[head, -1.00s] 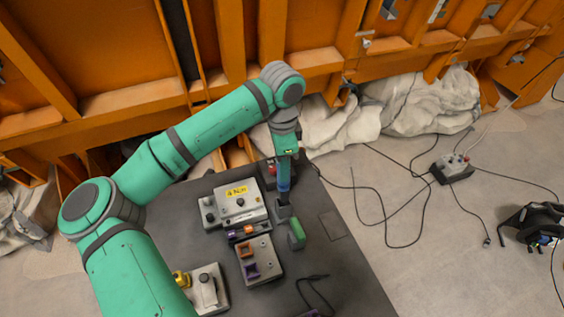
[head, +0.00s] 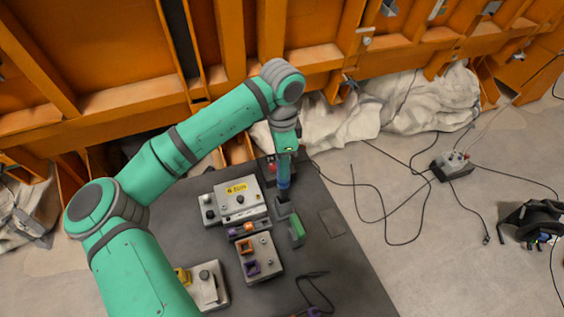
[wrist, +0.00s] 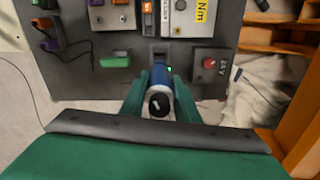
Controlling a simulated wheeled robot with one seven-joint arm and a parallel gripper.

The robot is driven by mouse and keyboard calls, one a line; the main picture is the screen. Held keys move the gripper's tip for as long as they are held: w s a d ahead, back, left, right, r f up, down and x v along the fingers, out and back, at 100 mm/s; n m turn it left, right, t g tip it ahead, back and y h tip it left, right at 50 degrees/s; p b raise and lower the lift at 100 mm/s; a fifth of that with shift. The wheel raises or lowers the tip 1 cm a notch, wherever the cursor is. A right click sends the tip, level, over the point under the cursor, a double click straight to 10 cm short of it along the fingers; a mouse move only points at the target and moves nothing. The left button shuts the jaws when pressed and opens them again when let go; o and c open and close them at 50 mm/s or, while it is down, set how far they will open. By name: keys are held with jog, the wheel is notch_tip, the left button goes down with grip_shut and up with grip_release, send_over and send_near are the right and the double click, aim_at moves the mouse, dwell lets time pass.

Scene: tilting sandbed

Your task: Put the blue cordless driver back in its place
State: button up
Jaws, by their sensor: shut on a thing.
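The blue cordless driver (head: 284,174) hangs below my gripper (head: 286,155) over the far part of the dark table. In the wrist view the driver (wrist: 161,79) stands between the two green fingers of my gripper (wrist: 160,88), which are shut on it. Its round dark end with a white mark faces the camera. A dark block-shaped holder (head: 282,207) lies just below the driver's lower end; it also shows in the wrist view (wrist: 158,56). I cannot tell whether the driver touches it. The driver's tip is hidden.
Beside the holder are a green block (head: 297,231), a grey box with a yellow label (head: 238,200), a box with orange and purple sockets (head: 259,258) and a box with a red knob (wrist: 208,65). A black cable (head: 316,290) lies near the front. Orange panels stand behind the table.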

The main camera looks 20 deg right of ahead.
jog(key=shift+f, duration=3.75)
dwell(0.4)
jog(key=o, duration=1.7)
jog(key=shift+r, duration=4)
